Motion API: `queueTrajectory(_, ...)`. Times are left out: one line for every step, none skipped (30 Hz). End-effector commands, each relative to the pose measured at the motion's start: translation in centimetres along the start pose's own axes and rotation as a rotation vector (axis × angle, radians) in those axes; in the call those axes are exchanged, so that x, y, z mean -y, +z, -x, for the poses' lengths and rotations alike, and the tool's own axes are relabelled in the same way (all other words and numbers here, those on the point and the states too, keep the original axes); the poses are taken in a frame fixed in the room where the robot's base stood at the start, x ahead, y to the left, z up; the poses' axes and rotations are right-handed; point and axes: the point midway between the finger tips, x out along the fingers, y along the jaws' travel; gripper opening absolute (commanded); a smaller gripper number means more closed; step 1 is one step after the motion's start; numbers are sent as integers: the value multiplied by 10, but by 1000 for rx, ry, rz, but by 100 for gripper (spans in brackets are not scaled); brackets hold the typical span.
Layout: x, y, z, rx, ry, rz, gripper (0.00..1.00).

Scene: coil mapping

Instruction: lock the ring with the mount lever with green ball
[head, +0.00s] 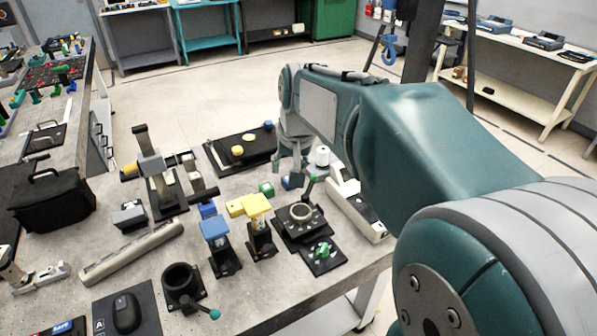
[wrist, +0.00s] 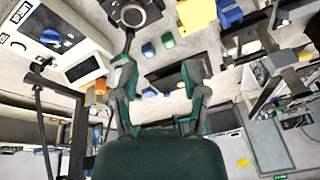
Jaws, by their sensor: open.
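The ring (head: 300,212) sits in a dark square mount on the bench, right of the yellow-topped block. Its lever ends in a green ball (head: 314,179) on the far side of the mount. In the wrist view the ring (wrist: 132,13) is at the top edge, and the lever runs down from it toward my left fingertip. My gripper (wrist: 158,75) is open with nothing between its fingers. In the head view my gripper (head: 296,168) hangs just beyond and left of the green ball. I cannot tell whether a finger touches the ball.
Blue (head: 215,230) and yellow (head: 256,205) topped blocks stand left of the ring. A plate with a green part (head: 322,251) lies in front. A white-grey box (head: 352,205) is to the right.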

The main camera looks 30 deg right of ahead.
Motion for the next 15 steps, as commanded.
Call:
queueTrajectory(-6, -17, -10, 19, 2, -36, 57)
queueTrajectory(-9, -26, -15, 27, 2, -55, 57)
queueTrajectory(-13, -38, -22, 40, 3, -81, 57)
queueTrajectory(-16, -46, -28, 49, 3, -100, 57)
queueTrajectory(-21, -54, -34, 58, 4, -120, 57)
queueTrajectory(-26, -65, -42, 69, 4, -146, 57)
queueTrajectory(-30, -73, -48, 77, 4, -164, 57)
queueTrajectory(-35, -81, -55, 86, 3, -185, 57)
queueTrajectory(-41, -91, -64, 98, 3, -211, 57)
queueTrajectory(-46, -98, -72, 107, 3, -231, 57)
queueTrajectory(-52, -105, -79, 115, 3, -250, 57)
queueTrajectory(-59, -114, -90, 127, 2, -275, 57)
queueTrajectory(-65, -120, -98, 136, 2, -296, 57)
queueTrajectory(-71, -126, -106, 144, 1, -315, 57)
queueTrajectory(-79, -133, -116, 155, 0, -340, 57)
